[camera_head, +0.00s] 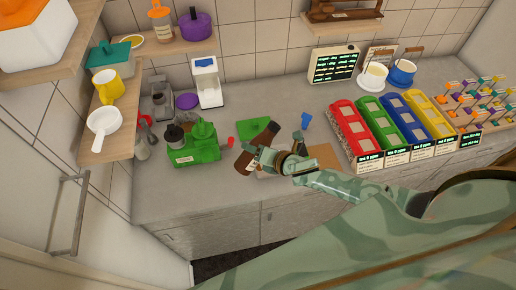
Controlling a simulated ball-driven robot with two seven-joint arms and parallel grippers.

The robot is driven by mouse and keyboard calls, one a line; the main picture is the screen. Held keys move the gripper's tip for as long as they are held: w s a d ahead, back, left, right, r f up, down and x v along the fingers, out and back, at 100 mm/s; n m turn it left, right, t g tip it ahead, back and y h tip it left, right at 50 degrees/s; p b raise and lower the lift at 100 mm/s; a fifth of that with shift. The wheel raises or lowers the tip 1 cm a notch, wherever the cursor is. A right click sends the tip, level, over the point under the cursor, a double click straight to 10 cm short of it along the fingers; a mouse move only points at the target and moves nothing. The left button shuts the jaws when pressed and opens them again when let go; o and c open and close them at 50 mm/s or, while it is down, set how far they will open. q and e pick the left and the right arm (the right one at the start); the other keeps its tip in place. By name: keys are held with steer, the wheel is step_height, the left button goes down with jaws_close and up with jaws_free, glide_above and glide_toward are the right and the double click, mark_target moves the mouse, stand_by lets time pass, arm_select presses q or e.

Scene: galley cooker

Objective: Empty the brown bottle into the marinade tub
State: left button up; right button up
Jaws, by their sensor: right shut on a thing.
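The brown bottle (267,131) is tilted well over above the counter, its ends showing on either side of my right gripper. My right gripper (262,156) is shut on the bottle near its middle; its arm comes in from the right. The bottle's lower end, with a pale label, points down and left. I cannot make out whether anything flows from it. I cannot pick out the marinade tub for certain; the area under the bottle is partly hidden by the gripper. My left gripper is not in view.
A green appliance (197,149) stands just left of the bottle. A green mat (254,126) lies behind it and a brown board (325,157) to its right. Red, green, blue and yellow bins (352,127) stand further right. Shelves (109,138) jut out at left.

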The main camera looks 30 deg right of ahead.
stand_by(0.3)
steer(key=shift+a+f+m+y+b, duration=0.25)
steer(key=shift+a+f+m+b, duration=0.1)
steer(key=shift+f+b, duration=0.45)
steer(key=shift+a+f+m+y+b, duration=0.25)
steer(key=shift+f+m+b, duration=0.1)
steer(key=shift+f+b, duration=0.4)
steer(key=shift+s+a, duration=0.1)
steer(key=shift+a+f+m+y+b, duration=0.25)
steer(key=shift+f+m+y+b, duration=0.3)
steer(key=shift+b, duration=0.4)
steer(key=shift+a+m, duration=0.15)
steer(key=shift+m, duration=0.1)
steer(key=shift+b, duration=0.3)
